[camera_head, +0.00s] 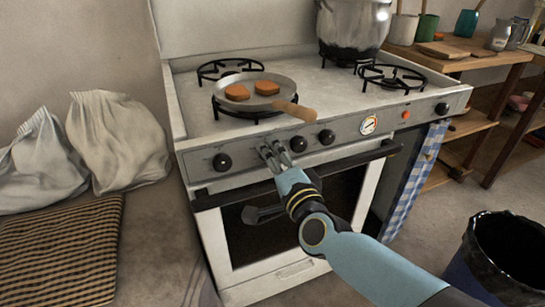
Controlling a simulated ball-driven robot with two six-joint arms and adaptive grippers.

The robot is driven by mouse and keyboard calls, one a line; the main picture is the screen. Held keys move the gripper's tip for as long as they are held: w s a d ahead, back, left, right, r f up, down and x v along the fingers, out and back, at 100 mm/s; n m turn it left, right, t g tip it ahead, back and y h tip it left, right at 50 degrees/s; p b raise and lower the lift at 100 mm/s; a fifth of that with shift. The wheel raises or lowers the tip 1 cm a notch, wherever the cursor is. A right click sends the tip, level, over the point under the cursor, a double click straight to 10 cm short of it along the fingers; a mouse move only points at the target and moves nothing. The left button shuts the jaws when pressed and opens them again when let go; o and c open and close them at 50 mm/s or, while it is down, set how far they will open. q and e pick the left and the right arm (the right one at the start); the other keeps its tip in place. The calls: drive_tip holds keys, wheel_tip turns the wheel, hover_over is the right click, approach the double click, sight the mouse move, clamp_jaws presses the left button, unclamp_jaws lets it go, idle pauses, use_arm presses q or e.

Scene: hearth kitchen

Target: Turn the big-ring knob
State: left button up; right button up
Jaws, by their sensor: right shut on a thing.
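The white stove (190,110) has a grey front panel with a row of black knobs. My right gripper (271,152) is at this panel, shut on a knob, which its fingers mostly hide. To the left of it is a free black knob (222,162). To the right are two more, one close by (298,144) and one farther along (327,137). Another knob (443,109) sits at the panel's right end. I cannot read which burner each knob serves, nor the held knob's angle. My left gripper is out of view.
A pan (280,82) with two orange-brown pieces stands on the front left burner, its wooden handle (296,110) reaching over the panel near my gripper. The dark oven handle (340,163) runs below. A large pot (350,28) stands behind. A bin (508,250) is at right.

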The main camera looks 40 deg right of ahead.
drive_tip(key=o, duration=1.1)
drive_tip(key=shift+o, duration=0.2)
drive_tip(key=shift+s, duration=0.1)
drive_tip(key=v, duration=1.2)
drive_tip(key=shift+f, duration=0.1)
